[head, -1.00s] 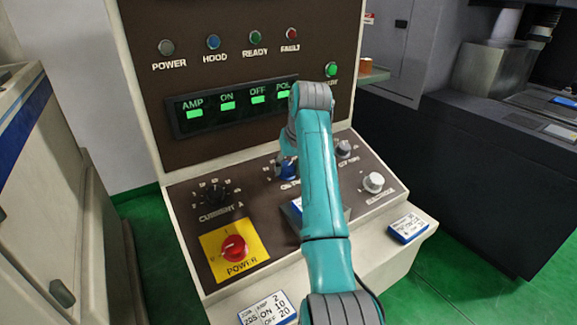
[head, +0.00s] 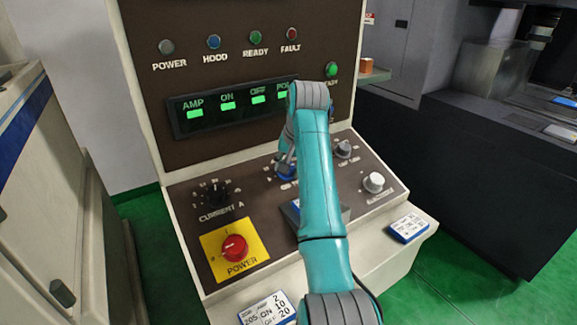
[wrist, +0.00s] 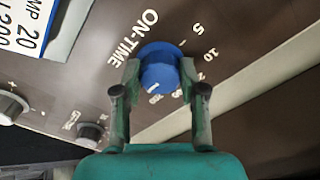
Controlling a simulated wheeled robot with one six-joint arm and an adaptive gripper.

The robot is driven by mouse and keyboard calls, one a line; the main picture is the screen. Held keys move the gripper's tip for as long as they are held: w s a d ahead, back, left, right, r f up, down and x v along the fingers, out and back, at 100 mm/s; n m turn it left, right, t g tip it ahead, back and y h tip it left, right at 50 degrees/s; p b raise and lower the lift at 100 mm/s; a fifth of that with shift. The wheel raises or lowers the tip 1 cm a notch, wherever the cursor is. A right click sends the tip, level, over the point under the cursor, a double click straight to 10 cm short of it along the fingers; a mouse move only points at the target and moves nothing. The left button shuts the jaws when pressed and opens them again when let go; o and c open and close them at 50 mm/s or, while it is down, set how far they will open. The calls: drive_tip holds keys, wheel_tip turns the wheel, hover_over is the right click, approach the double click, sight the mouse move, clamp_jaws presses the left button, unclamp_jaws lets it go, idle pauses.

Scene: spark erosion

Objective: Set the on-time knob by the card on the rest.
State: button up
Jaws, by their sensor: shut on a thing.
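The blue on-time knob (wrist: 160,70) sits on the sloped brown panel, with ON-TIME printed beside it. It also shows in the head view (head: 285,172), partly covered by my gripper. My gripper (wrist: 160,82) is shut on this knob, one finger on each side. The knob's white mark faces the lower edge in the wrist view, near small numbers that seem to include 200. A card (wrist: 22,22) with a blue edge shows at the wrist view's upper left; its cut-off text reads "MP 20" and seemingly "N 200". In the head view my arm mostly hides it.
Other cards lie on the front ledge: one at left (head: 267,309) and one at right (head: 408,228). The current knob (head: 213,193), red power switch (head: 234,248), a grey knob (head: 343,149) and a pale knob (head: 374,182) surround the on-time knob.

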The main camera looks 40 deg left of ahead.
drive_tip(key=o, duration=1.1)
drive_tip(key=shift+o, duration=0.2)
drive_tip(key=v, duration=0.7)
drive_tip(key=shift+r, duration=0.2)
drive_tip(key=shift+d, duration=0.1)
